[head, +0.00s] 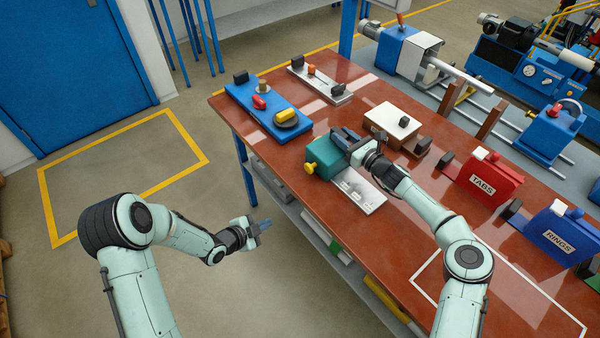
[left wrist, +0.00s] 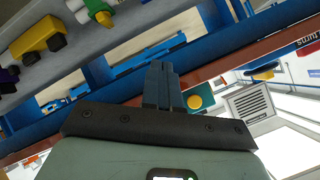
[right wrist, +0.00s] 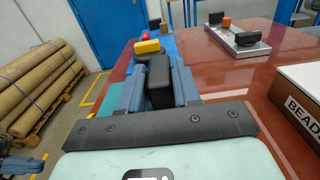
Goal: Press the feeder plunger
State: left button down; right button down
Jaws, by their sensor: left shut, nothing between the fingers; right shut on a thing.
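A red box marked TABS (head: 483,182) and a blue box marked RINGS (head: 560,235) stand at the table's right side, each with a small light block on top. A brown box with a white top (head: 385,116) is farther left; it reads BEADS (right wrist: 302,108) in the right wrist view. No part is labelled as the plunger. My right gripper (head: 345,136) is shut on a black block (right wrist: 158,82), above the teal box (head: 322,152). My left gripper (head: 262,226) is shut and empty, off the table's left side; its closed fingers show in the left wrist view (left wrist: 162,86).
The teal box has a yellow knob (head: 310,168) and a grey plate (head: 358,190) beside it. A blue board (head: 268,108) with several parts lies at the table's far left. The outlined area at the table's near right is bare.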

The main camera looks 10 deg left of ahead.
pick_arm(q)
jog(key=w+r+m+h, duration=0.3)
jog(key=w+r+m, duration=0.1)
jog(key=r+m, duration=0.7)
jog(key=shift+w+a+r+m+t+h, duration=0.15)
jog(key=shift+r+m+t+h, duration=0.25)
jog(key=shift+r, duration=0.2)
send_near(308, 170)
jog(key=x, duration=0.5)
jog(key=shift+w+f, duration=0.15)
jog(key=shift+f, duration=0.05)
jog(key=shift+w+d, duration=0.45)
